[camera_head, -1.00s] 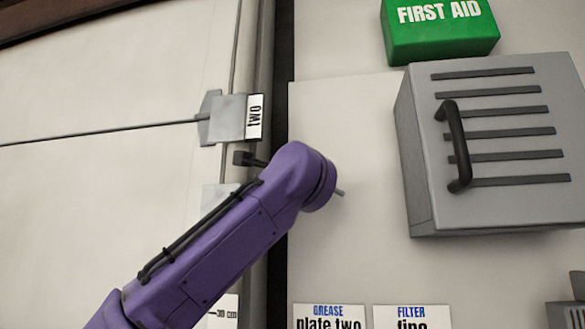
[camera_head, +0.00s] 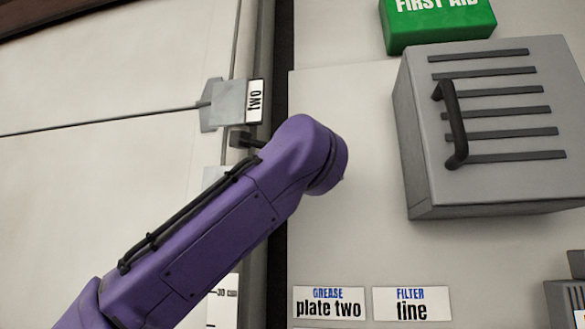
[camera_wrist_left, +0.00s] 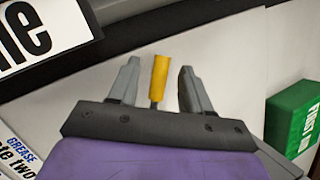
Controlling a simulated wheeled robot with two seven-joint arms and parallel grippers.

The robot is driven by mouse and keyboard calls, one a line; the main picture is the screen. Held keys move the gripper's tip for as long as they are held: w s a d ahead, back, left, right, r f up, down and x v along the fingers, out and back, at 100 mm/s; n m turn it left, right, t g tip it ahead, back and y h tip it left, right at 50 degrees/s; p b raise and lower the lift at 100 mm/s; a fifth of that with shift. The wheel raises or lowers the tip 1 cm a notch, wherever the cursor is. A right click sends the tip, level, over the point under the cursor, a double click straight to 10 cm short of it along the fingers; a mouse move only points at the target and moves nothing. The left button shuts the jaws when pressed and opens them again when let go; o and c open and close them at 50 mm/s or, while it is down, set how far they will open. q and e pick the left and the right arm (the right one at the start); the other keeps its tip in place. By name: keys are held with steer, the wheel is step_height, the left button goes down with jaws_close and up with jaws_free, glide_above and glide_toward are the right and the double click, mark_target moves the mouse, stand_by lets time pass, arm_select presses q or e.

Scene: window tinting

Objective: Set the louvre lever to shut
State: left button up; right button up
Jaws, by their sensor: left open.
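In the left wrist view, a lever with a yellow grip (camera_wrist_left: 160,76) and a thin grey stem stands out from the pale panel. My left gripper (camera_wrist_left: 158,66) is open, with one grey finger on each side of the yellow grip. Gaps show between the grip and both fingers. In the head view, my purple left arm covers this spot, and both the gripper and the yellow grip are hidden. The lever's set-position marks are not visible. A grey louvred box (camera_head: 490,125) with dark slats and a black handle (camera_head: 452,125) is on the wall to the right. My right gripper is not in view.
A green first aid box (camera_head: 440,22) sits above the louvred box, and it also shows in the wrist view (camera_wrist_left: 293,120). A bracket labelled "two" (camera_head: 232,103) is left of my arm. "Plate two" (camera_head: 330,304) and "fine" (camera_head: 411,304) labels are below. Bare panel lies between arm and box.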

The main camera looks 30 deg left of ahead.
arm_select(q)
steer(key=b+v, duration=0.1)
steer(key=v, duration=0.4)
steer(key=shift+f+b, duration=0.1)
steer(key=shift+b, duration=0.2)
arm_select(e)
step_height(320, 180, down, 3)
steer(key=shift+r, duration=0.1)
arm_select(q)
steer(key=shift+d, duration=0.1)
